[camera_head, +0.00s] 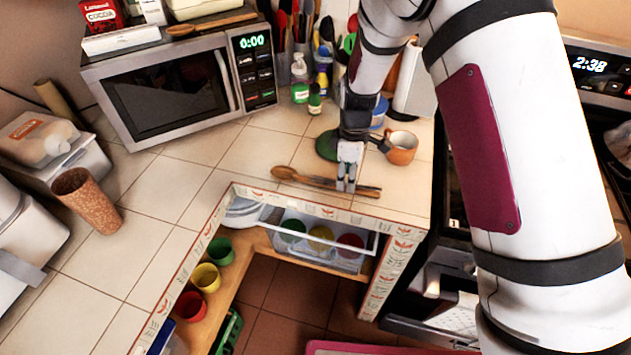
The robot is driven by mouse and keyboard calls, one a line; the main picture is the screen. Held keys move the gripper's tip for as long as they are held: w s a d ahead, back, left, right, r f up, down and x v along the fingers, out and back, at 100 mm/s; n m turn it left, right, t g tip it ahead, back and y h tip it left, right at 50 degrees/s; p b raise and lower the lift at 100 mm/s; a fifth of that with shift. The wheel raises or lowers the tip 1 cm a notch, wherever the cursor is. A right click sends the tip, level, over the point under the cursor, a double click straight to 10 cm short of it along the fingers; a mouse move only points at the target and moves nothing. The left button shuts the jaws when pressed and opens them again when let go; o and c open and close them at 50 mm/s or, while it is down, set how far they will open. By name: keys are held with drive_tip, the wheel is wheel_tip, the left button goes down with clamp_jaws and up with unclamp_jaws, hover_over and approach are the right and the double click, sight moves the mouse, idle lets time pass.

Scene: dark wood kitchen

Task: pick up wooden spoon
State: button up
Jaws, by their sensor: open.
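A wooden spoon (308,180) lies on the tiled counter near its front edge, its rounded end at the left and its handle running right. My gripper (346,187) is open and points down at the handle half of this spoon. Its fingertips hide a small part of the handle. I cannot tell whether the fingers touch it or stand to either side of it. A second wooden spoon (212,23) lies on top of the microwave, far to the left of my gripper.
An orange mug (400,147) stands close to the right of my gripper, and a dark green round thing (327,146) lies behind it. The microwave (180,85) and bottles (300,78) stand further back. The counter's front edge (310,205) is close, with an open shelf below.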

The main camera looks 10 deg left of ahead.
drive_tip(key=shift+f, duration=1.55)
clamp_jaws()
drive_tip(key=shift+r, duration=0.15)
